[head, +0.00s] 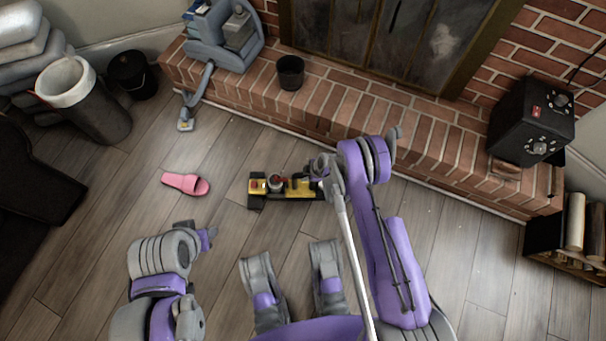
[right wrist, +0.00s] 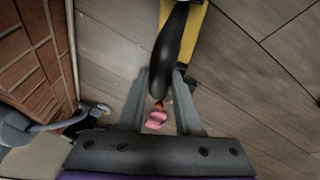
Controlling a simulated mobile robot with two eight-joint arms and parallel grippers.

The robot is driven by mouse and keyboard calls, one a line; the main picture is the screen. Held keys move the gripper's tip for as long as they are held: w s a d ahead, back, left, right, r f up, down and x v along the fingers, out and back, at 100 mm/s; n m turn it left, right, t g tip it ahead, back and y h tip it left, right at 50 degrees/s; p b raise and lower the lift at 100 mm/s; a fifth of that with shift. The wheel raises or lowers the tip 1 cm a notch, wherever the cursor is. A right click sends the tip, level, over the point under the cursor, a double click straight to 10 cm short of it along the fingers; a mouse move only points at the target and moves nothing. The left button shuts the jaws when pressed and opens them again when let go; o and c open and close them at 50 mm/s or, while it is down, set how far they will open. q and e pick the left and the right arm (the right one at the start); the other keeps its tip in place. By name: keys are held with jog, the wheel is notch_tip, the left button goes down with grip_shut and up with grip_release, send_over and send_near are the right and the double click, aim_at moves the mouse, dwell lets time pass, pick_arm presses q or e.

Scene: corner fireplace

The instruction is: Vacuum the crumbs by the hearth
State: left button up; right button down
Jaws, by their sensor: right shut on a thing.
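A yellow and black vacuum (head: 299,188) lies low over the wooden floor in front of the brick hearth. My right gripper (head: 322,168) is at its right end in the head view. In the right wrist view the right gripper (right wrist: 160,88) is shut around the black handle (right wrist: 172,45), with the yellow body beyond it. My left gripper (head: 205,238) is at the lower left, apart from the vacuum. Its jaw opening is too unclear to judge. I cannot make out crumbs for certain.
A pink slipper (head: 186,183) lies left of the vacuum. A grey machine with a hose (head: 222,42) and a dark cup (head: 290,72) stand on the hearth (head: 345,105). A black box (head: 532,120) stands at right. Floor is open at lower right.

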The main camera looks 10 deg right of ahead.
jog(key=shift+s+d, duration=1.3)
jog(key=shift+d, duration=4.45)
notch_tip(320, 180, up, 6)
jog(key=p, duration=0.3)
jog(key=shift+r, duration=0.45)
